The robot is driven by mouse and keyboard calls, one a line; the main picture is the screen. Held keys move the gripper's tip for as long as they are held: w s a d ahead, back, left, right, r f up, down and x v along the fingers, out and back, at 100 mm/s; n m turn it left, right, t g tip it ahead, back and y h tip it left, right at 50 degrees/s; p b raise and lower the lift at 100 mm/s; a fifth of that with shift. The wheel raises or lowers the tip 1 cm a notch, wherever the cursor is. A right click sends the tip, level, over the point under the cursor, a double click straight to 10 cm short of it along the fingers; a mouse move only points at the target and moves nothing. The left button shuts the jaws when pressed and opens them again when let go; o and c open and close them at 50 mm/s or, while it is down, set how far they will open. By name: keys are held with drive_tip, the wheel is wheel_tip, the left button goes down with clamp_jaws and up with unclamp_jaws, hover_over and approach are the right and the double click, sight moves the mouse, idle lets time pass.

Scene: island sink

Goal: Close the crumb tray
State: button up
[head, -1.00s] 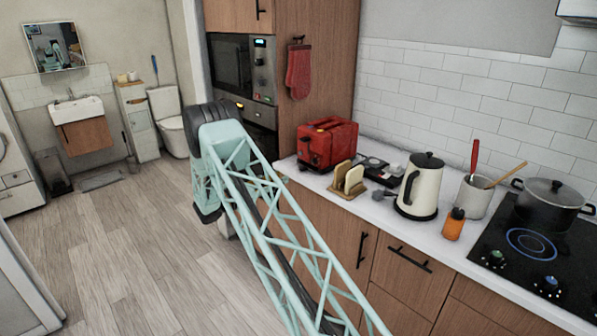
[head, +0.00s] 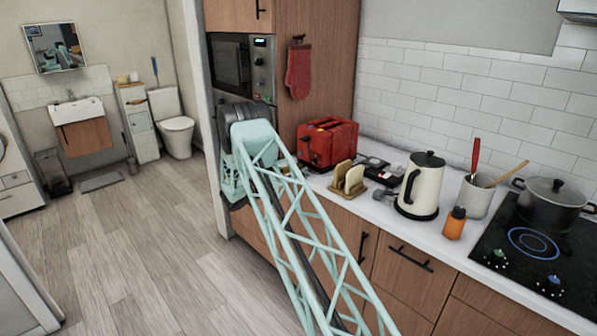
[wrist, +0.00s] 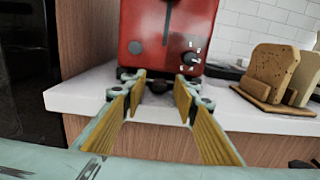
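The red toaster (head: 328,143) stands on the white counter near the tall oven cabinet. In the wrist view its front face (wrist: 168,32) is straight ahead, with a lever slot and a dial. A small dark piece (wrist: 158,87) shows low at the toaster's base, between my fingertips; it may be the crumb tray's edge, but how far out it sits is hard to tell. My gripper (wrist: 158,80) is open and empty, with its yellow-padded fingers pointing at the toaster's lower front. In the head view my gripper is hidden behind my arm.
A rack with bread slices (wrist: 272,75) stands right of the toaster. The counter edge (wrist: 75,98) runs just below my fingers. The floor left is clear.

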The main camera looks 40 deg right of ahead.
drive_tip(key=shift+d, duration=0.2)
drive_tip(key=shift+c, duration=0.2)
clamp_jaws()
drive_tip(key=shift+w+d, duration=0.1)
drive_tip(key=shift+d, duration=0.9)
drive_tip(key=shift+o, duration=0.2)
unclamp_jaws()
drive_tip(key=shift+d, duration=0.1)
drive_tip(key=a, duration=1.2)
drive_tip(key=shift+s, duration=0.35)
